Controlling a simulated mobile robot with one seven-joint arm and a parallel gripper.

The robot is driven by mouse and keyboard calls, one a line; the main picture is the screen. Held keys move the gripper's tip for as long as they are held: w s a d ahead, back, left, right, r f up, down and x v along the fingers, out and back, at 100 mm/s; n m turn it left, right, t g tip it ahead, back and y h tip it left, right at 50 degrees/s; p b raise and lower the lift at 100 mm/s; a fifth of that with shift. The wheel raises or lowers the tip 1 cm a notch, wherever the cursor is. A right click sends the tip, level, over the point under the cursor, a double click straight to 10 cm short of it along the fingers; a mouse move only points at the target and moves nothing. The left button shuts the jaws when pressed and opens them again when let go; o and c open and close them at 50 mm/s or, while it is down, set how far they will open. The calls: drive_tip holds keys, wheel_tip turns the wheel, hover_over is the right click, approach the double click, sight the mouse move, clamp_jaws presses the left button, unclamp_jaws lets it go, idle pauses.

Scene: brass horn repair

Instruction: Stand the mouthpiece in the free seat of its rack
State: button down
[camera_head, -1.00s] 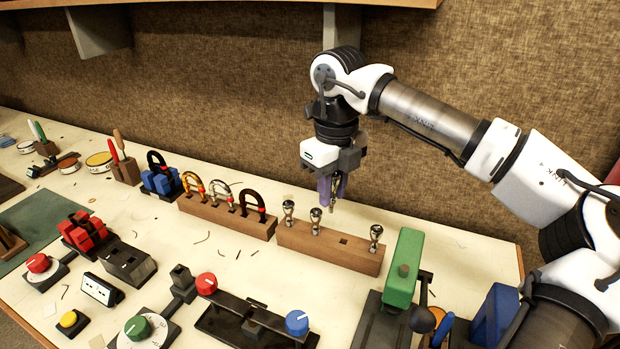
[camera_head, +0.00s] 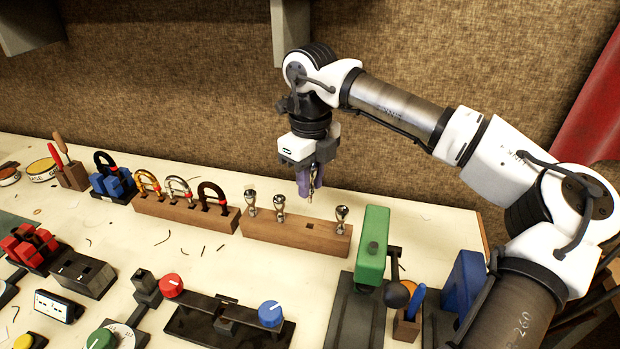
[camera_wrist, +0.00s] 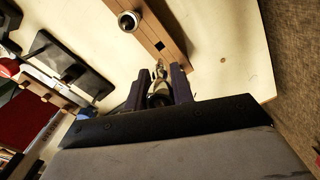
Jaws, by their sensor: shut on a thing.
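My gripper (camera_head: 311,188) is shut on a metal mouthpiece (camera_head: 314,192), which hangs between its purple fingers, behind and above the rack. In the wrist view the mouthpiece (camera_wrist: 159,88) is between the two fingers (camera_wrist: 160,76), its thin end toward the rack. The rack (camera_head: 296,237) is a long brown wooden block. Its free seat, a dark square hole (camera_head: 308,226), lies between the second and third standing mouthpieces. It also shows in the wrist view (camera_wrist: 160,45), just beyond the mouthpiece's tip. The mouthpiece is apart from the seat in the head view.
Standing mouthpieces (camera_head: 251,201), (camera_head: 280,207) and (camera_head: 342,217) fill the other seats. A wooden rack with curved pieces (camera_head: 187,215) is left; a green press (camera_head: 371,245) is close on the right. The bench behind the rack is clear.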

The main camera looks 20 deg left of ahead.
sight(310, 201)
drive_tip(key=shift+f+b, duration=1.9)
drive_tip(key=shift+f, duration=0.8)
drive_tip(key=shift+f+b, duration=1.65)
drive_tip(key=shift+f, duration=0.15)
drive_tip(key=c, duration=1.1)
unclamp_jaws()
